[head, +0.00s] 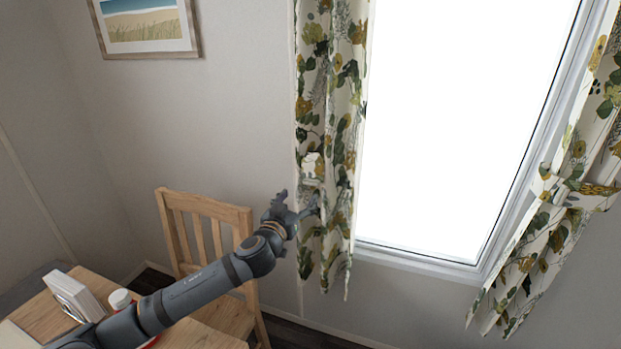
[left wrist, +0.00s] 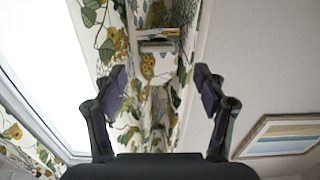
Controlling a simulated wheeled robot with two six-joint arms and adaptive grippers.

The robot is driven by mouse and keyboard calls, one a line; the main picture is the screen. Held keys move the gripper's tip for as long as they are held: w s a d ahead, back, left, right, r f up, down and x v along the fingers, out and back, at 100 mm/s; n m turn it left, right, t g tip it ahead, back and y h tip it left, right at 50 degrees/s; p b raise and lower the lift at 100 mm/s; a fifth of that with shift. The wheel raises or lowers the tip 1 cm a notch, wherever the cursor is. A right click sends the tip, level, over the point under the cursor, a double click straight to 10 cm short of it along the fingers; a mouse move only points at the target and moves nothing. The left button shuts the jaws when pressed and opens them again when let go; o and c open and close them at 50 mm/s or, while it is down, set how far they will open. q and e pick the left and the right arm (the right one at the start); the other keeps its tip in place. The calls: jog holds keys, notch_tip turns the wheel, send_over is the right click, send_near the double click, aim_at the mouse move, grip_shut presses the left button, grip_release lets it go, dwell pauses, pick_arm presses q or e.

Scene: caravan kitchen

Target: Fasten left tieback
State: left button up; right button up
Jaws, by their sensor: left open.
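The left curtain (head: 325,90), in a floral leaf print, hangs at the left side of the window. A small pale piece, apparently part of the left tieback (head: 312,165), shows at the curtain's left edge. In the left wrist view, a patterned strip with pale edges (left wrist: 158,42) lies against the curtain (left wrist: 150,70), beyond my fingertips. My left gripper (head: 298,205) is open and empty, close to the curtain just below the pale piece. Its two fingers also show spread in the left wrist view (left wrist: 160,85). I cannot tell whether it touches the cloth. My right gripper is not in view.
The right curtain (head: 540,245) is gathered by a patterned band (head: 590,188). A wooden chair (head: 215,215) stands behind my left arm. A table (head: 30,315) with a napkin holder (head: 78,293) and a white-capped bottle (head: 120,299) is at lower left. A framed picture (head: 147,48) hangs on the wall.

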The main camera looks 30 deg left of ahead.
aim_at(310, 183)
pick_arm(q)
jog(key=x, duration=0.3)
jog(key=p+x, duration=0.1)
jog(key=x, duration=0.2)
jog(key=shift+w+r, duration=0.1)
jog(key=shift+r, duration=0.15)
jog(key=shift+p+x, duration=0.45)
jog(key=shift+x, duration=0.75)
jog(key=shift+w+d, duration=0.1)
jog(key=shift+w, duration=0.4)
jog(key=shift+f, duration=0.1)
jog(key=shift+c, duration=0.3)
jog(key=c, duration=0.5)
grip_shut()
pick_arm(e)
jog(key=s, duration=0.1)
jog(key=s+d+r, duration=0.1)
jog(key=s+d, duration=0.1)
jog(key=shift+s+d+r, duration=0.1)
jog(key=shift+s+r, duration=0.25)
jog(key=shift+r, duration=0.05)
